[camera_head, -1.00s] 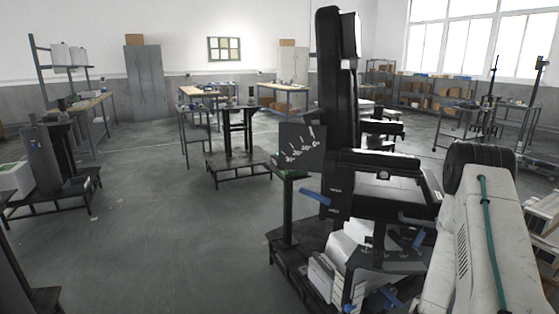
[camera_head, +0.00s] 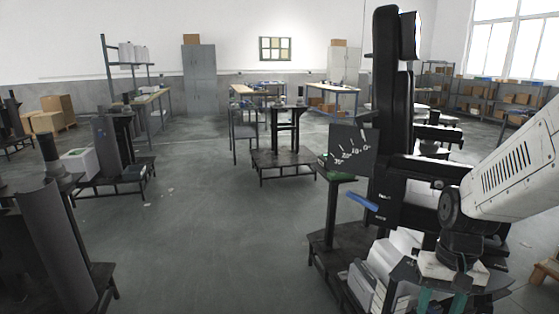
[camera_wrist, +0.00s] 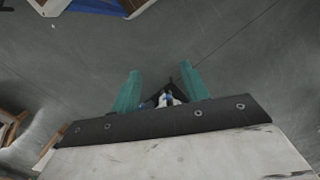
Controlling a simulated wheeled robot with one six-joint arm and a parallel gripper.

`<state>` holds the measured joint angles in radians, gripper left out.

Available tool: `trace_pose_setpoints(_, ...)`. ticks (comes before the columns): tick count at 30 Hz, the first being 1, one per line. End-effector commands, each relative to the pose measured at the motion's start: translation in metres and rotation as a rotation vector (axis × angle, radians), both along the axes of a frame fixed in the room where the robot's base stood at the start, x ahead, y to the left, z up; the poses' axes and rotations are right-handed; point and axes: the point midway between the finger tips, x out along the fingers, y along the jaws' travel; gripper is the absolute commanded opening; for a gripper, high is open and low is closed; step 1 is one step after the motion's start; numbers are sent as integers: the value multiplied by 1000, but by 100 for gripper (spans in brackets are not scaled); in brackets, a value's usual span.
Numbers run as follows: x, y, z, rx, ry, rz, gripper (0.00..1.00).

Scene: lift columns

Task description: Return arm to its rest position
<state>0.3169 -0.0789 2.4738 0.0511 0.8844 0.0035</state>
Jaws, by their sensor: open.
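My white arm link (camera_head: 515,165) reaches in from the right in the head view and bends down at a dark wrist joint. My gripper (camera_head: 441,300) points down at the lower right edge, with two teal fingers partly cut off by the frame. In the wrist view my gripper (camera_wrist: 160,90) has its teal fingers apart, with grey floor beyond and nothing held between them. In the head view the gripper overlaps the base of the black lift column (camera_head: 390,110); I cannot tell the gap between them.
More columns stand on a low platform (camera_head: 285,165) and at left (camera_head: 108,145). The middle floor (camera_head: 210,235) is clear.

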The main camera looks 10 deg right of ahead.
Motion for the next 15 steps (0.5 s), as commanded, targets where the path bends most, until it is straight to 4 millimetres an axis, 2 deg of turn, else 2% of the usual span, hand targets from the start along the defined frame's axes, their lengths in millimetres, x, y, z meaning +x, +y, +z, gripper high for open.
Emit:
trace_pose_setpoints(1,-12,12,20,-2,4,37,45)
trace_pose_setpoints(3,-31,25,41,-5,18,83,45)
trace_pose_setpoints(9,-80,55,90,-32,-6,201,45)
trace_pose_setpoints(15,-99,74,122,-72,-152,292,45)
